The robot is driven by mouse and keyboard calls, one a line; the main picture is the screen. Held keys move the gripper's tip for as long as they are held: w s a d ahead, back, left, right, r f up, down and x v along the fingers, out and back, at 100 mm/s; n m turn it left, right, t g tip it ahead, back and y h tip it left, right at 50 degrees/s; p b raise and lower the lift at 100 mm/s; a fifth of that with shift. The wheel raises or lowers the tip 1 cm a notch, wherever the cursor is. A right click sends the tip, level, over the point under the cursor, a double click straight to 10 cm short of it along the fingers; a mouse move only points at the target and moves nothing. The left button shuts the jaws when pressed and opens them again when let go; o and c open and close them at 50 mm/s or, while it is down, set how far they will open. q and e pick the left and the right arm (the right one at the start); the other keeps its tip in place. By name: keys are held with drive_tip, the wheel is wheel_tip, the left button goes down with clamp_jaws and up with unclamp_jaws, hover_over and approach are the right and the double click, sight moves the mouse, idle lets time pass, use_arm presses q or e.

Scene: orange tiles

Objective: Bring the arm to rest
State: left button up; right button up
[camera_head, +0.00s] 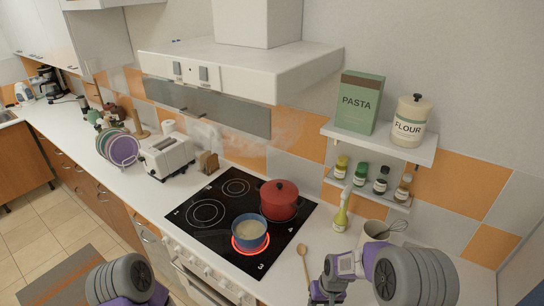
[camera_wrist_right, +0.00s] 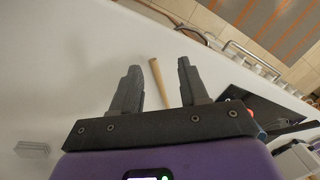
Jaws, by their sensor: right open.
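My right gripper (camera_head: 322,290) is low over the counter at the bottom of the head view, right of the hob. In the right wrist view its two dark fingers (camera_wrist_right: 158,78) stand apart with nothing held between them. A wooden spoon (camera_head: 304,262) lies on the counter beside it; its handle (camera_wrist_right: 158,84) shows beyond and between the fingers in the wrist view. Of my left arm only a grey and purple link shows at the bottom left; its gripper is out of view.
A blue pot (camera_head: 249,233) stands on a glowing ring of the black hob (camera_head: 202,238); a red lidded pot (camera_head: 280,201) is behind it. An oil bottle (camera_head: 341,214) and a mug with a whisk (camera_head: 374,234) stand right of the hob. A shelf (camera_head: 375,140) hangs above.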

drive_tip(key=shift+m, duration=0.3)
drive_tip(key=s+f, duration=0.1)
drive_tip(key=f, duration=0.1)
drive_tip(key=s+f, duration=0.2)
drive_tip(key=f, duration=0.1)
drive_tip(key=shift+s+a+f, duration=0.1)
drive_tip(key=shift+a+f, duration=0.05)
drive_tip(key=shift+f, duration=0.15)
drive_tip(key=s+a+f+m+y, duration=0.1)
drive_tip(key=s+a+f, duration=0.1)
drive_tip(key=s+f, duration=0.35)
drive_tip(key=s+a+f+m+y, duration=0.2)
drive_tip(key=s+a, duration=0.1)
drive_tip(key=s, duration=0.6)
use_arm(q)
wheel_tip(320, 180, down, 16)
drive_tip(key=b, duration=1.6)
use_arm(e)
wheel_tip(320, 180, down, 15)
drive_tip(key=shift+d+f+n, duration=0.15)
drive_tip(key=shift+d+n, duration=0.1)
drive_tip(key=shift+n, duration=0.05)
use_arm(q)
drive_tip(key=shift+r, duration=0.1)
